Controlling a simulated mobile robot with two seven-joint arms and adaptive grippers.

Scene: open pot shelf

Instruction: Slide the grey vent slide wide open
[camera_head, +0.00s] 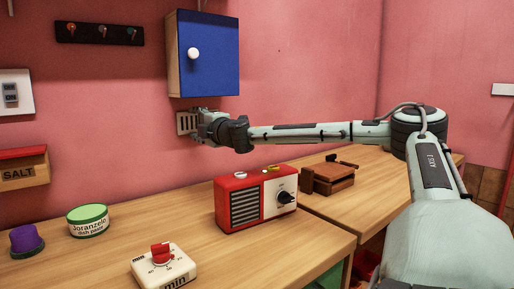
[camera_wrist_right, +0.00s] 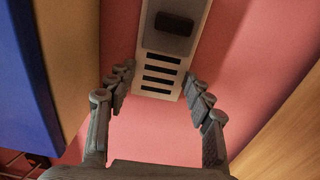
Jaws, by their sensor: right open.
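The vent (camera_head: 185,122) is a pale plate with dark slots on the pink wall, below the blue cabinet. My right gripper (camera_head: 205,124) is at it and hides part of it in the head view. In the right wrist view the grey vent slide (camera_wrist_right: 154,41) covers the upper part of the plate and carries a dark knob (camera_wrist_right: 174,23). Several dark slots (camera_wrist_right: 160,72) lie uncovered below it. My right gripper shows there too (camera_wrist_right: 159,80), open and empty, its fingers on either side of the slotted end and apart from the knob. My left gripper is out of view.
The blue cabinet (camera_head: 208,60) hangs just above the vent. A salt box (camera_head: 20,170) hangs at left.

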